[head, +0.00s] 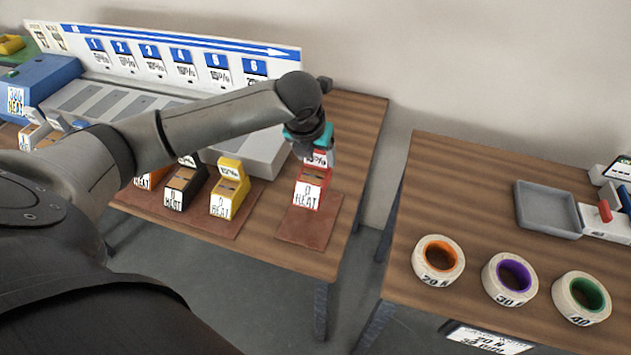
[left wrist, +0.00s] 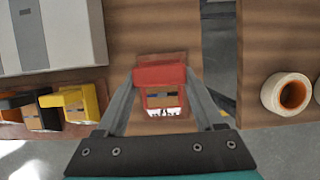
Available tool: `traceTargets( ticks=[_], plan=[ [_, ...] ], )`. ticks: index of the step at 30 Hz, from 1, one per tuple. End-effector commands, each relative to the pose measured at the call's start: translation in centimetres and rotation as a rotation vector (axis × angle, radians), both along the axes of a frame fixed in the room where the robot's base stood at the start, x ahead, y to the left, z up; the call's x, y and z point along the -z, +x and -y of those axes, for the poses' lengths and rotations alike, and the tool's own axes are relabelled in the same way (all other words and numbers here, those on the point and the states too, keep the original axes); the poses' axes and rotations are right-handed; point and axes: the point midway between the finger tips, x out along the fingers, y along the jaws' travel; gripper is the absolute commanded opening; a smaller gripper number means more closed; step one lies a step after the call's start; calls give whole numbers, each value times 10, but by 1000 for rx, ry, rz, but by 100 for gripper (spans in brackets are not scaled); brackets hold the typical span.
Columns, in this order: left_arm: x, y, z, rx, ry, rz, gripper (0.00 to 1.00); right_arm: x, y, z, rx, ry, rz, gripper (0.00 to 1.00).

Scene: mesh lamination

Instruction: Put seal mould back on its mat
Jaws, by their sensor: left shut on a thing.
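The seal mould seems to be the red block (head: 307,196) with a white "0 HEAT" label and a "%" tag on its raised back. My left gripper (head: 315,150) reaches down from above and is shut on its upper back part. In the left wrist view, the red mould (left wrist: 160,76) sits between the two fingertips. The mould is upright over a brown-red mat (head: 292,231) near the table's front edge, within the mat's outline. I cannot tell whether it touches the mat or hangs just above it. My right gripper is not in view.
A yellow mould (head: 230,190) and a black mould (head: 186,186) stand on a longer mat to the left. A grey machine stands behind them. A gap separates this table from the right table, with several tape rolls (head: 438,260) and a grey tray (head: 546,210).

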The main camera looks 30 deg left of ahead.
Motion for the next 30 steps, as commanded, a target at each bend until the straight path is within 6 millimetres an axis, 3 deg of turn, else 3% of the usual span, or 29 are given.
traceTargets(
  ticks=[3,11,17,28,29,30],
  plan=[
    [22,0,0,-1,0,0,0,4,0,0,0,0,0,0],
    [41,1,0,-1,-1,2,0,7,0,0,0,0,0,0],
    [71,0,0,-1,-1,0,0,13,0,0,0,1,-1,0],
    [76,1,0,-1,1,4,0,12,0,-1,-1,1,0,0],
    [76,0,0,-1,0,2,72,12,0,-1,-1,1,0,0],
    [76,0,0,-1,0,2,76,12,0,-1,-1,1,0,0]
  ],
)
